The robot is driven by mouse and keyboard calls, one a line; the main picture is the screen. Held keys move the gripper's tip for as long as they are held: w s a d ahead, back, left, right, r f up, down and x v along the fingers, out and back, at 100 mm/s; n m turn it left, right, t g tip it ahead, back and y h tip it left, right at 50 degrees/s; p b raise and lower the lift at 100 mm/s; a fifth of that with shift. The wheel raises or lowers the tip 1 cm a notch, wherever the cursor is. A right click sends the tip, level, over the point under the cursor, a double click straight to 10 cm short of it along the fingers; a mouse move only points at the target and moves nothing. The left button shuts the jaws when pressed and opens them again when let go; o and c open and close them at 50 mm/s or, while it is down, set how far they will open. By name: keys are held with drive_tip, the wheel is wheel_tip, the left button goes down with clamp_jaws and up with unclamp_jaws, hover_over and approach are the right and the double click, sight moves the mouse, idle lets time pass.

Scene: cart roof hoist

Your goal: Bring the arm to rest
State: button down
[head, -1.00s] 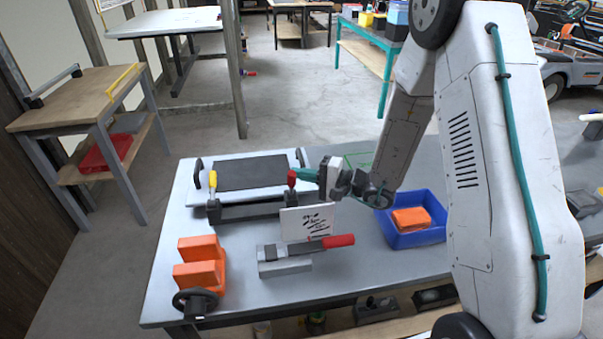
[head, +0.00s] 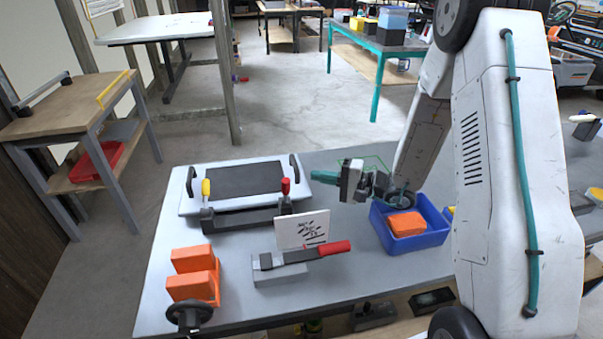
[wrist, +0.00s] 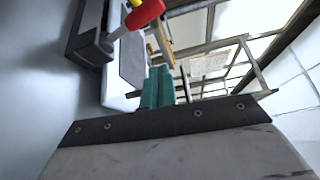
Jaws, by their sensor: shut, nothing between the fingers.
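My gripper (head: 322,179) is above the grey workbench (head: 345,266), to the right of the red-handled clamp post (head: 285,187). Its teal fingers are together and empty, pointing left in the head view. They also show together in the wrist view (wrist: 157,88), with the red handle (wrist: 145,14) above and to the left of them. My gripper is apart from the flat white panel with the dark top (head: 245,181), which lies in the clamp fixture behind a dark bar.
A blue bin (head: 430,241) with an orange block (head: 406,224) stands right of my gripper. A small white sign (head: 302,229) stands by a red-handled tool (head: 325,249). Orange blocks (head: 192,272) sit at the front left. A wooden side table (head: 65,105) stands left, beyond open floor.

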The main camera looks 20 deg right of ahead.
drive_tip(key=s+a+r+n+g+h, duration=0.1)
drive_tip(key=s+a+r+n+g, duration=0.3)
drive_tip(key=s+r+g, duration=0.4)
drive_tip(key=s+a+r+n+g+h, duration=0.1)
drive_tip(key=s+a+r+n+g, duration=0.25)
drive_tip(key=s+r, duration=0.45)
drive_tip(key=s+d+r+t+h, duration=0.1)
drive_tip(key=s+d+h, duration=0.4)
drive_tip(key=s, duration=0.3)
drive_tip(key=s+d+r+t+h, duration=0.2)
drive_tip(key=s+d+h, duration=0.3)
drive_tip(key=s+h, duration=0.2)
drive_tip(key=shift+s, duration=1)
drive_tip(key=shift+d+r+n, duration=0.1)
drive_tip(key=shift+n, duration=0.15)
